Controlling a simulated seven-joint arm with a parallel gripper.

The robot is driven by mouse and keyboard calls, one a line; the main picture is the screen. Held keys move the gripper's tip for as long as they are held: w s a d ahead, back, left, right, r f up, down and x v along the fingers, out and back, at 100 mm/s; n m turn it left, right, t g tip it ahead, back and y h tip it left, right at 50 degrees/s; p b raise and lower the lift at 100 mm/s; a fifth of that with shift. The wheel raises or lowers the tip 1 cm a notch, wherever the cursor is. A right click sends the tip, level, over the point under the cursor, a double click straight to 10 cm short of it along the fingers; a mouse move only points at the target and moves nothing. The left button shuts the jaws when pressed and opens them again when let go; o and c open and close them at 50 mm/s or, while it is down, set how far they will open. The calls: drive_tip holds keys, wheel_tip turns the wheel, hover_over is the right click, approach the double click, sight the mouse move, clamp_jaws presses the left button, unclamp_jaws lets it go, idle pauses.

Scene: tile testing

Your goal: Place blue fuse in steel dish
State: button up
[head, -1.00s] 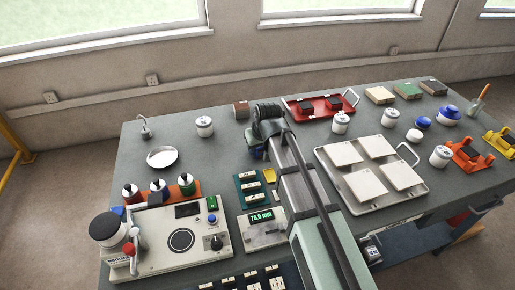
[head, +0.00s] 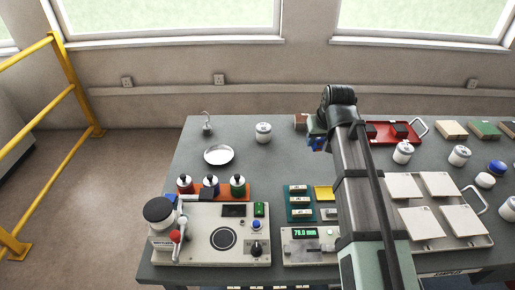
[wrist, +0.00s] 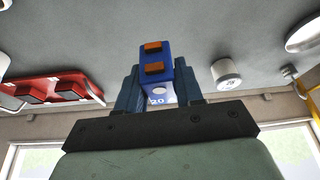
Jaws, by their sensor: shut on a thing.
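The blue fuse (wrist: 154,68), with two orange-brown patches and a "20" mark, is between the fingers of my gripper (wrist: 157,80) in the wrist view. The gripper is shut on it. In the head view my gripper (head: 317,140) is in the air over the back of the bench, right of the dish, with its tips partly hidden by the arm. The steel dish (head: 219,155) is round, shallow and empty at the bench's back left. A pale disc at the upper right of the wrist view looks like the dish (wrist: 308,36).
A white jar (head: 264,134) stands between the dish and my gripper. A hooked metal weight (head: 207,127) is behind the dish. Three bottles in an orange rack (head: 207,191) stand in front of it. A red tray (head: 390,133) lies to the right.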

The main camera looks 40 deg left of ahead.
drive_tip(key=s+a+n+g, duration=0.1)
drive_tip(key=s+a+n, duration=0.3)
drive_tip(key=s+a, duration=1.6)
hover_over(218, 154)
drive_tip(key=d, duration=0.1)
drive_tip(key=shift+m+y, duration=0.4)
drive_tip(key=shift+s+d+f, duration=0.1)
drive_tip(key=shift+s+f, duration=0.05)
drive_tip(key=shift+f, duration=2.2)
drive_tip(key=shift+s+d+f, duration=0.1)
drive_tip(key=shift+f, duration=2.2)
drive_tip(key=shift+f, duration=0.1)
drive_tip(key=o, duration=1.1)
drive_tip(key=v, duration=1.2)
